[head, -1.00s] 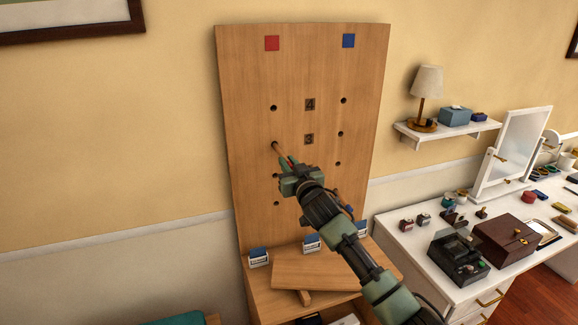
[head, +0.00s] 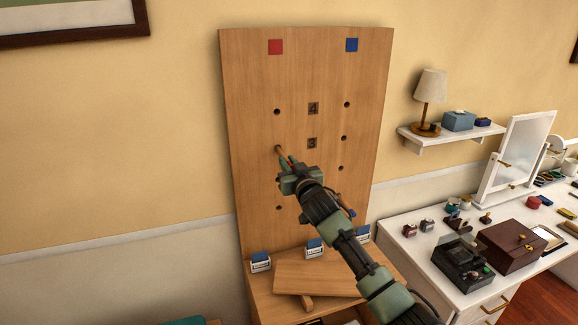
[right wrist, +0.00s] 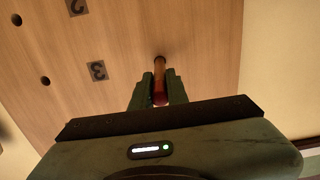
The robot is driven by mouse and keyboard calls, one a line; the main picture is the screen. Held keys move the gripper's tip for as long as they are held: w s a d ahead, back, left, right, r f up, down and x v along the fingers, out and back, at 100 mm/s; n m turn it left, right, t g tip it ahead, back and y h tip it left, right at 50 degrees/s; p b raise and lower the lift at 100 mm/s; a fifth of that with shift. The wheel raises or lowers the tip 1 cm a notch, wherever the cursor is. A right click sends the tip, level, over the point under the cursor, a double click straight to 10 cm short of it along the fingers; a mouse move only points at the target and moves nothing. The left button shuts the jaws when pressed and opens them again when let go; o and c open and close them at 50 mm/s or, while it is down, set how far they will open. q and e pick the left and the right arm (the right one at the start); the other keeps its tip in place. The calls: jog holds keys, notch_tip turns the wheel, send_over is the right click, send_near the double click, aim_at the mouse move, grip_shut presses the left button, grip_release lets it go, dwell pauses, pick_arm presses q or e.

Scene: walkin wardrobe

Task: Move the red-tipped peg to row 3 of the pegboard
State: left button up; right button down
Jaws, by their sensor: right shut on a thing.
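The tall wooden pegboard (head: 250,80) stands against the wall, with a red square at top left, a blue square at top right, and numbers 4 and 3 showing. My right gripper (head: 288,164) is in front of its left column, shut on the red-tipped peg (head: 279,150). The peg's wooden end meets the board level with the number 3; I cannot tell how deep it sits. In the right wrist view the peg (right wrist: 160,74) points at the board between the fingers (right wrist: 160,92), red end toward me. My left gripper is not in view.
A blue-ended peg (head: 351,213) shows behind my right arm, low in the right column. A wooden ledge (head: 262,290) with blue-and-white boxes (head: 260,262) lies below. At right are a white dressing table (head: 415,250) with a mirror and boxes, and a lamp shelf.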

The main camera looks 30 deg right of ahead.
jog(key=shift+w+d, duration=0.1)
jog(key=shift+w, duration=0.45)
jog(key=c, duration=1.3)
grip_release()
jog(key=shift+s, duration=0.1)
jog(key=shift+s+f+b, duration=0.1)
jog(key=shift+s+b, duration=0.15)
jog(key=shift+b, duration=0.1)
jog(key=b+v, duration=0.2)
jog(key=v, duration=0.5)
